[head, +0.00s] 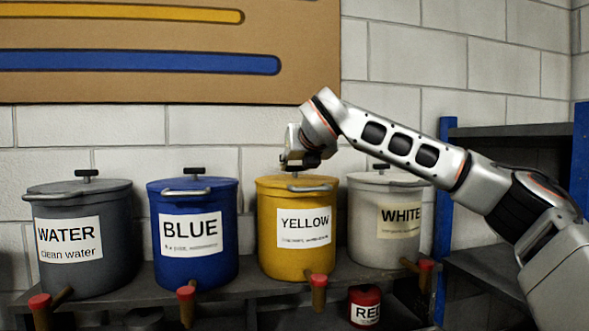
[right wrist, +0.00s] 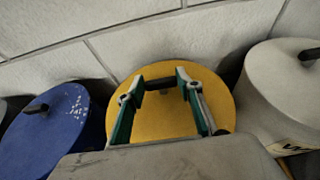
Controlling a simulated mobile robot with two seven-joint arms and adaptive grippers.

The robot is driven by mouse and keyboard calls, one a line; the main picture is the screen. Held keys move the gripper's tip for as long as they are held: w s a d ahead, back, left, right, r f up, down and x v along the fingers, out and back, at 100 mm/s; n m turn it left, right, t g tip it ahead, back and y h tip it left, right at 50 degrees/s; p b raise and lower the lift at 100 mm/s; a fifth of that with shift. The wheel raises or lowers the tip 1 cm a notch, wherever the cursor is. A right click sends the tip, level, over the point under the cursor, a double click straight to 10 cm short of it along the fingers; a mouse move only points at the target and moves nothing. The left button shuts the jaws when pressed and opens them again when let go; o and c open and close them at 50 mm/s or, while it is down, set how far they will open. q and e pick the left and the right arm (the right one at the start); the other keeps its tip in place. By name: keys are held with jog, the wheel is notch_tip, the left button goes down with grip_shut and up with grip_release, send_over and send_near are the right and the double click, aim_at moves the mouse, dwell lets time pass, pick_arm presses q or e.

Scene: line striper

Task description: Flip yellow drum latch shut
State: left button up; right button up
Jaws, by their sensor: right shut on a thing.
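The yellow drum (head: 290,245) stands on a dark shelf, its front label reading YELLOW. A grey metal latch bar (head: 309,188) lies across the front rim of its lid. My right gripper (head: 299,163) is over the lid, pointing down. In the right wrist view its green-padded fingers (right wrist: 160,84) stand apart over the yellow lid (right wrist: 165,120), with the dark lid handle (right wrist: 161,83) between the tips. It is shut on that handle, as far as I can see. The gripper hides the handle in the head view. My left gripper is not in view.
A grey WATER drum (head: 85,265) and a blue drum (head: 190,258) stand left, a white drum (head: 385,250) close right. Taps with red knobs (head: 318,280) stick out in front. A block wall (head: 230,125) is behind. A blue-posted rack (head: 447,205) stands right.

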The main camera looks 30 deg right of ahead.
dwell(0.3)
jog(key=o, duration=1.1)
jog(key=shift+s, duration=0.1)
jog(key=v, duration=1.1)
jog(key=shift+s+r, duration=0.25)
jog(key=shift+s, duration=0.1)
